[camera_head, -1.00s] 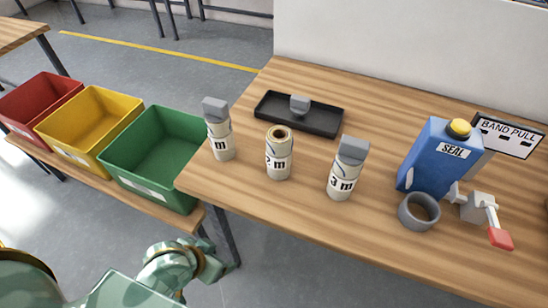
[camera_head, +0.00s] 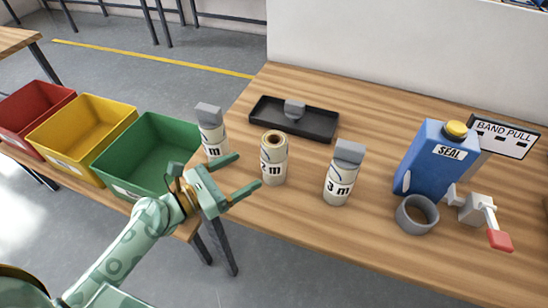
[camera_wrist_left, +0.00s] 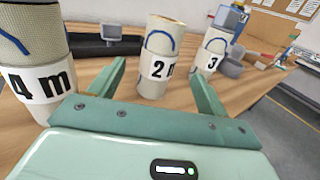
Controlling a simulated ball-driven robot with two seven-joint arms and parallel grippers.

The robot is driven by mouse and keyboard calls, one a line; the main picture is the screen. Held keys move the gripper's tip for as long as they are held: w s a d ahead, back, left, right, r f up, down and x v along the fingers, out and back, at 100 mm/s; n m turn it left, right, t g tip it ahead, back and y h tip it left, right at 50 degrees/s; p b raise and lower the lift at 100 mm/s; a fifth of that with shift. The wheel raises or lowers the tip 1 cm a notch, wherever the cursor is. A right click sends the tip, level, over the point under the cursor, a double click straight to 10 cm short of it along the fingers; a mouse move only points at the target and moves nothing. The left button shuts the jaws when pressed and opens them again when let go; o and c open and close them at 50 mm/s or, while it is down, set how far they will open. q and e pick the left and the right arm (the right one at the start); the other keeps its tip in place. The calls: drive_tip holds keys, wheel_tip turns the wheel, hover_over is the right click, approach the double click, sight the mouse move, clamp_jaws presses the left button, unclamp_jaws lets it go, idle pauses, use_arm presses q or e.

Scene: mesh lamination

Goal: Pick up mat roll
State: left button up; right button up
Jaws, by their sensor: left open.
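Three mat rolls stand upright on the wooden table. The left roll (camera_head: 211,135) has a grey block on top and reads 4 m in the left wrist view (camera_wrist_left: 35,75). The middle roll (camera_head: 273,160), marked 2 m, has an open top and also shows in the left wrist view (camera_wrist_left: 161,60). The right roll (camera_head: 342,178), marked 3 m, has a grey block on top. My left gripper (camera_head: 248,173) is open and empty at the table's left edge. Its fingers point toward the 2 m roll, apart from it. My right gripper is not in view.
A black tray (camera_head: 262,118) with a grey block lies behind the rolls. A blue SEAL container (camera_head: 432,165), a grey ring (camera_head: 416,214) and a red-handled lever (camera_head: 498,239) stand at right. Green (camera_head: 122,185), yellow (camera_head: 70,145) and red (camera_head: 22,125) bins stand at left.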

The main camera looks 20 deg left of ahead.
sight(264, 160)
use_arm(q)
drive_tip(key=x, duration=0.6)
drive_tip(key=shift+d, duration=0.1)
drive_tip(key=x, duration=0.5)
drive_tip(key=shift+w+d+r, duration=0.1)
drive_tip(key=shift+w+r, duration=0.05)
drive_tip(key=shift+w, duration=0.15)
drive_tip(key=shift+c, duration=0.4)
drive_tip(key=c, duration=1.1)
drive_tip(key=shift+r, duration=0.15)
